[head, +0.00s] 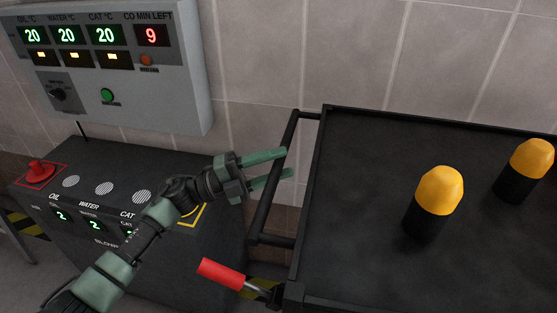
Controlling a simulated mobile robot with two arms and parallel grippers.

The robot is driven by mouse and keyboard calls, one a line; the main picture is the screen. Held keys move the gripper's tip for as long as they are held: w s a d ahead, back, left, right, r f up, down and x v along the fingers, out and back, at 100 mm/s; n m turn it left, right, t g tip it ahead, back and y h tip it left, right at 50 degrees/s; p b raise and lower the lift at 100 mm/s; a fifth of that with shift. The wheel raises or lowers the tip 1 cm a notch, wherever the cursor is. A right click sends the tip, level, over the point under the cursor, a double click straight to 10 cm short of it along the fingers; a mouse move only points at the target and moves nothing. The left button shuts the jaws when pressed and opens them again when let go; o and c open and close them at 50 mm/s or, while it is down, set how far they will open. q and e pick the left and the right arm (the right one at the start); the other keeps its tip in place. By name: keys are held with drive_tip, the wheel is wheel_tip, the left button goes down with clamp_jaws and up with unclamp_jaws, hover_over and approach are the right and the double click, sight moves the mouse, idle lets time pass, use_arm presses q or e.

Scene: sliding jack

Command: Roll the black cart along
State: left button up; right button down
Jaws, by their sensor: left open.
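The black cart (375,140) fills the right side of the head view, with a raised rim around its flat top. Its black bar handle (266,212) runs along the cart's left side, joined to it at both ends. My left gripper (287,164) reaches in from the left with its two green fingers open and pointing right. The fingers overlap the upper half of the handle in the picture. I cannot tell whether they touch it or lie above it. My right gripper is not in view.
Two black cylinders with yellow tops, one nearer (438,192) and one farther (530,160), stand on the cart. A red-gripped lever (222,272) juts out low at its left. A dark control console (90,250) and a grey wall panel (185,90) stand left; a tiled wall is behind.

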use_arm(q)
drive_tip(key=shift+d, duration=0.15)
clamp_jaws()
idle(1.4)
